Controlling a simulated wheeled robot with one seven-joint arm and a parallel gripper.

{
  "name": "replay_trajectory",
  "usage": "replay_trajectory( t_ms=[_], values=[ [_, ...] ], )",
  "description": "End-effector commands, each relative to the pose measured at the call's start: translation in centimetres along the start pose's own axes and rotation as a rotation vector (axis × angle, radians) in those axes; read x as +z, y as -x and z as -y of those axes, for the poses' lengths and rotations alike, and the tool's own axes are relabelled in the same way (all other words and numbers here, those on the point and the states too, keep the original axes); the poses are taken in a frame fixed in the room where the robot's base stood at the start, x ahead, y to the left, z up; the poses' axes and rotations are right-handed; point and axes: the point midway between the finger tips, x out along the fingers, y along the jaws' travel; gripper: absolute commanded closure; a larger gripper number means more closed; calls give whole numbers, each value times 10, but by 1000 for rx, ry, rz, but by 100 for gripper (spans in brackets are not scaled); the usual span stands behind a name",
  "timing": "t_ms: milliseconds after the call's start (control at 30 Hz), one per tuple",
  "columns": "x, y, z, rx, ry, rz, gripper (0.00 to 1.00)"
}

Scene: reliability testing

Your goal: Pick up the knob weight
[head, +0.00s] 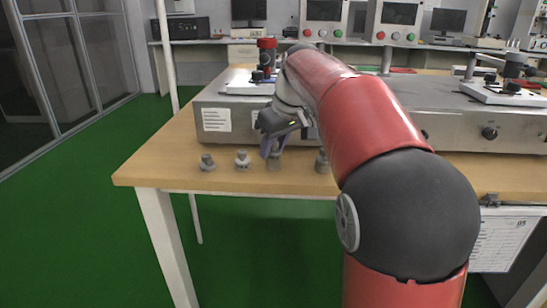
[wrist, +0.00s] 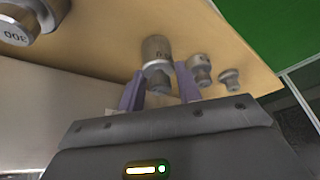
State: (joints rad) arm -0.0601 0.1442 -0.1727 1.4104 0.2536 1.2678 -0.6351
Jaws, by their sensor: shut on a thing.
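Several grey metal knob weights stand in a row near the table's front edge. In the head view my gripper (head: 270,147) reaches down over the third weight from the left (head: 274,161). In the wrist view the purple fingers of my gripper (wrist: 160,84) are shut on this knob weight (wrist: 156,52), one on each side of its narrower knob end. Its base looks level with the others; I cannot tell whether it touches the table.
Two smaller weights (head: 242,159) (head: 207,162) stand to its left. A larger weight (head: 322,162), marked 300 in the wrist view (wrist: 17,22), stands to its right. A metal test bench (head: 225,118) is close behind on the wooden table (head: 150,172).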

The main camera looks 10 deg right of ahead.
Motion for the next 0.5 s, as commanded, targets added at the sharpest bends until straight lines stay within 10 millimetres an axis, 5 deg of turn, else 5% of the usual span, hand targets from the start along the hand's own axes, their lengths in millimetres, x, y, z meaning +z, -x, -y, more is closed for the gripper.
replay_trajectory(
  t_ms=[333,500],
  values=[
    [-3,7,0,2,1,-3,100],
    [-12,27,0,3,1,-5,100]
  ],
)
